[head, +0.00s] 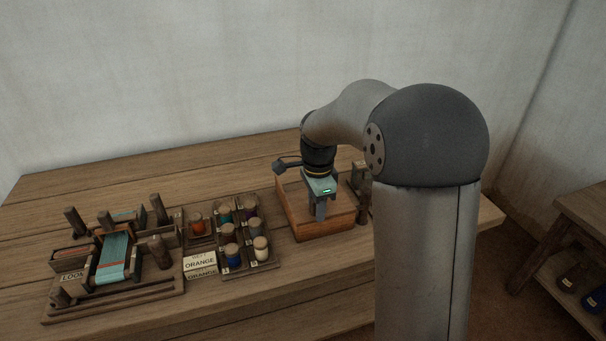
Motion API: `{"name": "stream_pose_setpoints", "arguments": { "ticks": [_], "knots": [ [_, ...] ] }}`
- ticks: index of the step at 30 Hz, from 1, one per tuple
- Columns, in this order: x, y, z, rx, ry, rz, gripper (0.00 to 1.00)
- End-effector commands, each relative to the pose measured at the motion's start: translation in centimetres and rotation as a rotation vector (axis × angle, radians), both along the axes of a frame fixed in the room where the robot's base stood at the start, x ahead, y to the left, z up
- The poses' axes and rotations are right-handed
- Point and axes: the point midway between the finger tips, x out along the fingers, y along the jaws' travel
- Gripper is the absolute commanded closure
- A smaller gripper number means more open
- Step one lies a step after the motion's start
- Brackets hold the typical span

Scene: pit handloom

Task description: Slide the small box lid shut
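The small wooden box (303,227) stands on the table right of the spool rack, with an orange-brown front wall and a darker top edge. My gripper (320,212) points down over the middle of the box. Its fingers reach to the top of the box or just inside it; I cannot tell whether they touch anything. The fingers look like one narrow shape from here, so their opening does not show. The gripper and arm hide part of the box top and its back right. I cannot make out the lid or how far it is open.
A small loom (115,255) with upright pegs and turquoise cloth stands on the table (150,185) at the left. A rack (265,264) of several thread spools and an ORANGE card (200,263) lie between loom and box. Dark wooden posts (362,190) stand close right of the box.

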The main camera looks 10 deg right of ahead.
Motion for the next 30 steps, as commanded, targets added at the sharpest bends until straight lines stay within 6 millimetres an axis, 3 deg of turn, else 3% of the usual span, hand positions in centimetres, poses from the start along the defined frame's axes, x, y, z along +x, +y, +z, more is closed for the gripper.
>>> {"name": "stream_pose_setpoints", "arguments": {
  "ticks": [6, 8, 17, 30],
  "knots": [
    [0.2, 0.0, 0.0, 0.0, -0.002, 0.0, 0.62],
    [0.2, 0.0, 0.0, 0.0, -0.002, 0.0, 0.55],
    [0.2, 0.0, 0.2, 0.0, -0.003, 0.0, 0.55],
    [0.2, 0.0, 3.8, 0.0, -0.004, 0.0, 0.55]
  ]
}}
